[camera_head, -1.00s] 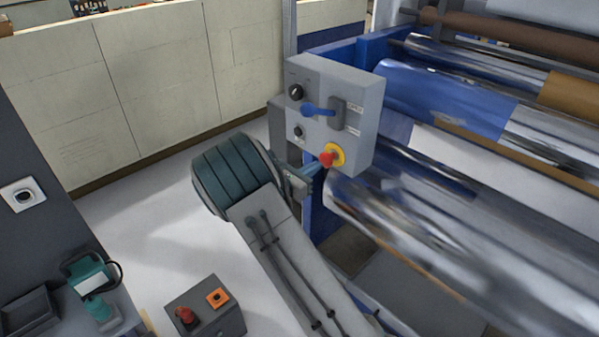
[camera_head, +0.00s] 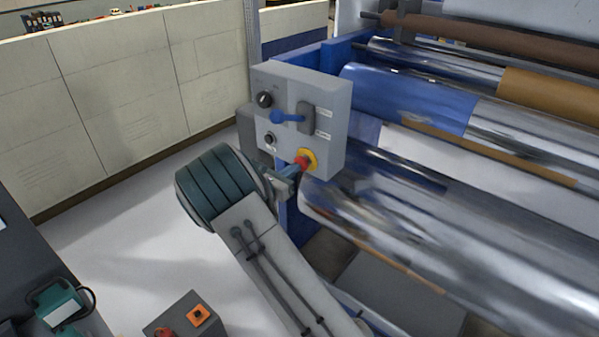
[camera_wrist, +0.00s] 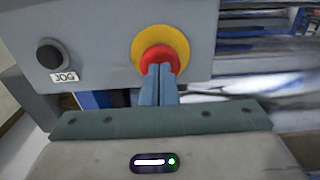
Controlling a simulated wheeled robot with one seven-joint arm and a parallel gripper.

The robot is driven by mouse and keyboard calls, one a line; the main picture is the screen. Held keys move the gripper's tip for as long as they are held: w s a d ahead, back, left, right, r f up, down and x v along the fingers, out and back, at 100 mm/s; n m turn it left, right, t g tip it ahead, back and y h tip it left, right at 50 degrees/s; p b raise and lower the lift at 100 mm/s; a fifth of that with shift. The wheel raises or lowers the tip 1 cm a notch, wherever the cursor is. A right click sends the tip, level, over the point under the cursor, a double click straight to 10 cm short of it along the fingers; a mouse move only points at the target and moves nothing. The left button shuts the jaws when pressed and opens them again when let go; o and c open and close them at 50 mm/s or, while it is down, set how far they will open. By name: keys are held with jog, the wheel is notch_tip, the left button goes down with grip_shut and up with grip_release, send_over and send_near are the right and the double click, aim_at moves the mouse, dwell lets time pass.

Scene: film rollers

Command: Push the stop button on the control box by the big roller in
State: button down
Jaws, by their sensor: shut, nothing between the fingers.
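The grey control box (camera_head: 330,95) stands at the near end of the big shiny roller (camera_head: 420,225). On its lower right face is a red stop button (camera_head: 303,162) on a yellow ring (camera_head: 311,155). In the wrist view the red button (camera_wrist: 160,56) and yellow ring (camera_wrist: 140,42) are straight ahead. My gripper (camera_wrist: 160,70) is shut and empty, its blue-grey fingertips overlapping the lower middle of the button. They look touching or nearly so; whether the button is pressed in, I cannot tell. In the head view my gripper (camera_head: 292,170) reaches the button from the left.
A blue handle (camera_head: 287,117), a dark knob (camera_head: 264,99) and a black JOG button (camera_wrist: 52,54) are also on the box. A small grey box (camera_head: 180,318) with red and orange buttons is at the bottom.

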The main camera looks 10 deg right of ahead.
jog(key=shift+w+d+r, duration=0.2)
jog(key=shift+d+r, duration=0.1)
jog(key=shift+d, duration=0.05)
jog(key=shift+a, duration=0.15)
jog(key=b+v, duration=0.2)
jog(key=v, duration=1.2)
jog(key=shift+a+f, duration=0.3)
jog(key=shift+s, duration=0.1)
jog(key=s+d+r+m+g+y, duration=0.2)
jog(key=s+d+m+g, duration=0.35)
jog(key=d, duration=0.25)
jog(key=s+d+r+m+g+y, duration=0.2)
jog(key=s+d+m+g, duration=0.3)
jog(key=s+d+m, duration=0.25)
jog(key=s+r+m+t+y, duration=0.1)
jog(key=s+r+m+y, duration=0.1)
jog(key=s+m+y, duration=0.2)
jog(key=s+a+r+m+t+y, duration=0.1)
jog(key=s+m+y, duration=0.4)
jog(key=s+m, duration=0.4)
jog(key=s, duration=0.4)
jog(key=shift+r+y, duration=0.3)
jog(key=shift+r, duration=0.05)
